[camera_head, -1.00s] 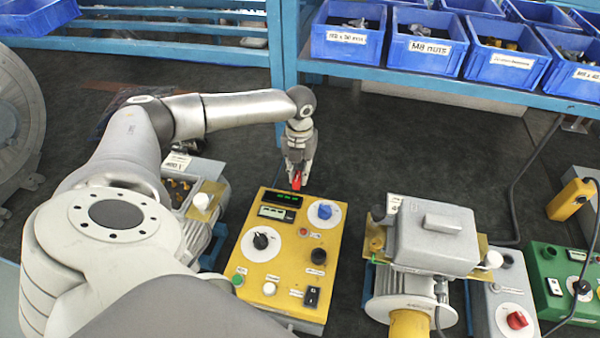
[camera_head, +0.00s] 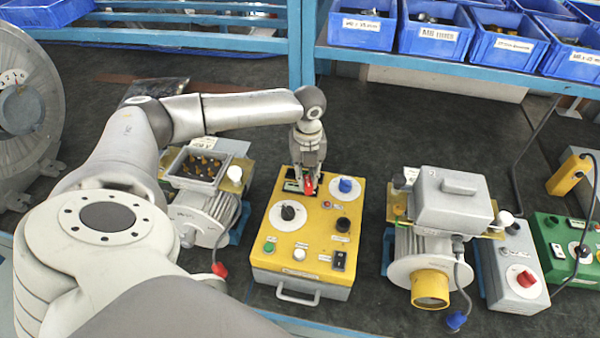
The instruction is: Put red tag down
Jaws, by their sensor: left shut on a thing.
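The red tag (camera_head: 308,186) is a small red piece between the fingers of my left gripper (camera_head: 307,181). My left gripper is shut on it and points down over the back edge of the yellow control box (camera_head: 265,244). The gripper and tag cover part of the box's display. I cannot tell whether the tag touches the box. My right gripper is not in view.
Left of the box stands a grey motor with an open terminal box (camera_head: 205,166); right of it a motor with a closed grey cover (camera_head: 453,200). A grey box with a red knob (camera_head: 520,280) and a green box (camera_head: 566,249) stand further right. Blue bins (camera_head: 432,35) line the back shelf. The dark mat (camera_head: 400,125) behind is clear.

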